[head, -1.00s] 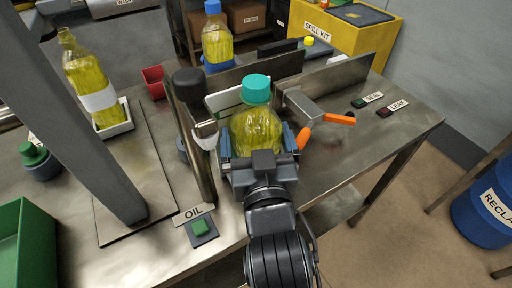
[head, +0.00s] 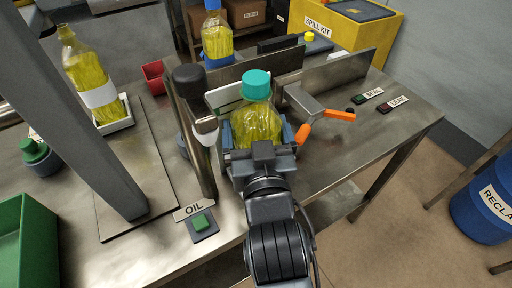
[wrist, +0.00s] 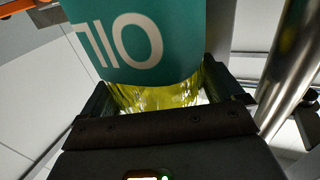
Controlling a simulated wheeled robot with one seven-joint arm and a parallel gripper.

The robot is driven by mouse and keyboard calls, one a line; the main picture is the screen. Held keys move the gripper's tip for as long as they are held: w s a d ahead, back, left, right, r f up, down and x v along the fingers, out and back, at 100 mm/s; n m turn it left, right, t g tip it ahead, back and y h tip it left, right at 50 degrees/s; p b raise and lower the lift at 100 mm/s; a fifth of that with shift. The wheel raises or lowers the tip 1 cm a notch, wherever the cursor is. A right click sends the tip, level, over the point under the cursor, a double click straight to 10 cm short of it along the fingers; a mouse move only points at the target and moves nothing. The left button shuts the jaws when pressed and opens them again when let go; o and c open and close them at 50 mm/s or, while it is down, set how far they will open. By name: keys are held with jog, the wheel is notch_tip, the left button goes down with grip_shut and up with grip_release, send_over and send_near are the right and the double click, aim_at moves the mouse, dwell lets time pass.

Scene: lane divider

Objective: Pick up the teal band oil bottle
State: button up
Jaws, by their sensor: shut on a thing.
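The teal band oil bottle (head: 256,122) has a teal cap and yellow oil inside. My gripper (head: 258,140) is shut on it, one finger on each side of its body. The bottle looks upright in the head view. In the wrist view the bottle's teal band (wrist: 135,40) shows the letters OIL upside down, with yellow oil below it between my fingers (wrist: 160,95). The bottle's base is hidden behind my gripper, so I cannot tell whether it is clear of the surface.
A steel post with a dark top (head: 188,76) stands close left of the bottle. An orange-handled clamp (head: 325,115) is close right. Upright metal plates (head: 337,72) stand behind. A blue-capped bottle (head: 217,40) and a white-banded bottle (head: 97,92) stand farther off. The table's front right is clear.

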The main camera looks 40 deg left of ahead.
jog(key=c, duration=0.5)
jog(key=shift+r, duration=0.15)
jog(key=shift+c, duration=0.2)
jog(key=shift+r, duration=0.1)
